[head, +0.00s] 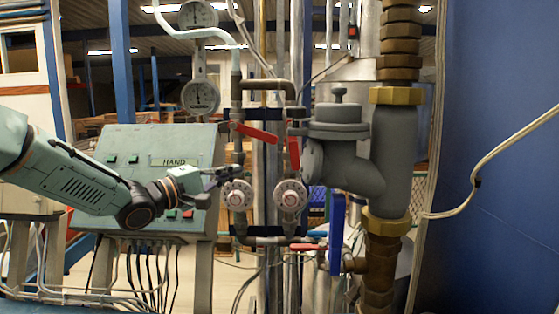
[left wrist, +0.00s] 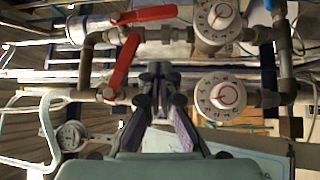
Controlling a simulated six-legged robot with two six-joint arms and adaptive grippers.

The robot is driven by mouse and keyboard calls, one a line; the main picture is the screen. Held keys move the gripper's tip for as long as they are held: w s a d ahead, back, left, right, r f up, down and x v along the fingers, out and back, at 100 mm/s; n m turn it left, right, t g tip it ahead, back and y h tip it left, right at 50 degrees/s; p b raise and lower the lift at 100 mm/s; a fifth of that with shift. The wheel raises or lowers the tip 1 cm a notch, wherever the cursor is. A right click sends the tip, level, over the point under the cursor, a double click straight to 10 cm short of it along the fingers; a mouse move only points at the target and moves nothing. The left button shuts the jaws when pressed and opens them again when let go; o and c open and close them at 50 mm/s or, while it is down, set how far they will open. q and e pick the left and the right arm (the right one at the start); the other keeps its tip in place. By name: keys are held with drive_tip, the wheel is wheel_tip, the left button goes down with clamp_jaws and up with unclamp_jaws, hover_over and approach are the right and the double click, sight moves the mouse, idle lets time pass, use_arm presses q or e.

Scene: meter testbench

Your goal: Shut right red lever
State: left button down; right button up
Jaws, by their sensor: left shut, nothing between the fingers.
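The right red lever (head: 294,155) hangs almost straight down along its vertical pipe. In the left wrist view, which is turned sideways, it is the upper red lever (left wrist: 143,14). The left red lever (head: 258,133) slants down to the right, away from its pipe; it also shows in the left wrist view (left wrist: 122,65). My left gripper (head: 238,172) is shut and empty, just above the left white dial and below the left red lever. In the left wrist view its fingertips (left wrist: 160,72) appear beside the left lever; contact cannot be told. My right gripper is out of view.
Two white dial valves, left (head: 238,195) and right (head: 290,195), sit below the levers. A green control box (head: 130,150) stands behind my left arm. A thick grey valve body (head: 345,150) and a blue lever (head: 337,235) stand to the right of the levers.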

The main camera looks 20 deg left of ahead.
use_arm(q)
drive_tip(key=n, duration=0.1)
drive_tip(key=p, duration=0.1)
approach(293, 146)
drive_tip(key=w+f, duration=0.3)
drive_tip(key=w, duration=0.3)
drive_tip(key=d, duration=0.1)
drive_tip(key=d+n, duration=0.1)
drive_tip(key=shift+w+d+r+t, duration=0.15)
drive_tip(key=shift+d+r+t, duration=0.1)
drive_tip(key=shift+t, duration=0.15)
idle(0.4)
drive_tip(key=shift+f, duration=0.15)
drive_tip(key=shift+n, duration=0.3)
